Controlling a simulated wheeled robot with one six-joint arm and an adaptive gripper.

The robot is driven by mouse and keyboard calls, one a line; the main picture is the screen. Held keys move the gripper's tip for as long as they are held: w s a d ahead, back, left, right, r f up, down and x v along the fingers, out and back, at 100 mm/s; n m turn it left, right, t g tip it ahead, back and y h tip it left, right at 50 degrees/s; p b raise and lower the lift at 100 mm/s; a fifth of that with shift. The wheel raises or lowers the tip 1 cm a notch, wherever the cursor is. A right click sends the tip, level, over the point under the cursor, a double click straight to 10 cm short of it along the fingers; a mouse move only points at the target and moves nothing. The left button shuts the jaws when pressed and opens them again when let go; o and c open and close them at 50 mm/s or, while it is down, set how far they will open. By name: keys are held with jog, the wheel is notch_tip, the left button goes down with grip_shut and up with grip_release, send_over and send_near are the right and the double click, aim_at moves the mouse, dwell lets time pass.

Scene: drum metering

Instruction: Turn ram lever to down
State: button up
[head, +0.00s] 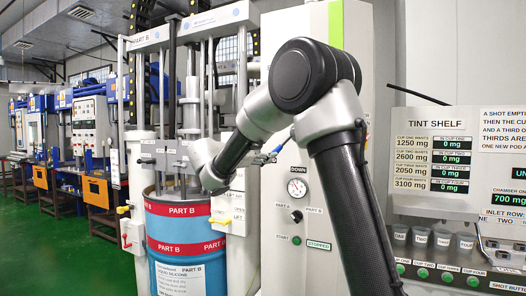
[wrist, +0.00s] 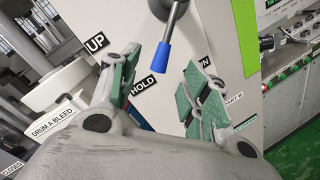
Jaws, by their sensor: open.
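The ram lever (wrist: 166,50), a metal stem with a blue grip, hangs from a round hub at the top of the wrist view. Its tip points nearest the HOLD label (wrist: 142,87). The UP label (wrist: 95,43) is to the left, and the DOWN label (wrist: 207,60) is to the right, partly hidden by a finger. My gripper (wrist: 163,92) is open and empty, with green-padded fingers. The grip's tip shows between and just above the fingers, with no visible contact. In the head view the DOWN label (head: 298,169) shows on the white cabinet; my arm hides much around the lever.
The blue PART B drum (head: 187,245) stands left of the cabinet (head: 310,240), which carries a gauge (head: 297,188) and a selector knob (head: 297,216). The tint shelf (head: 436,160) with cups is at the right. Green floor (head: 60,240) is open at the left.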

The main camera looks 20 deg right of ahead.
aim_at(276, 150)
jog(key=shift+d+r, duration=0.1)
jog(key=shift+d, duration=0.35)
jog(key=x, duration=0.6)
jog(key=shift+w+d, duration=0.15)
jog(key=shift+d, duration=0.25)
grip_shut()
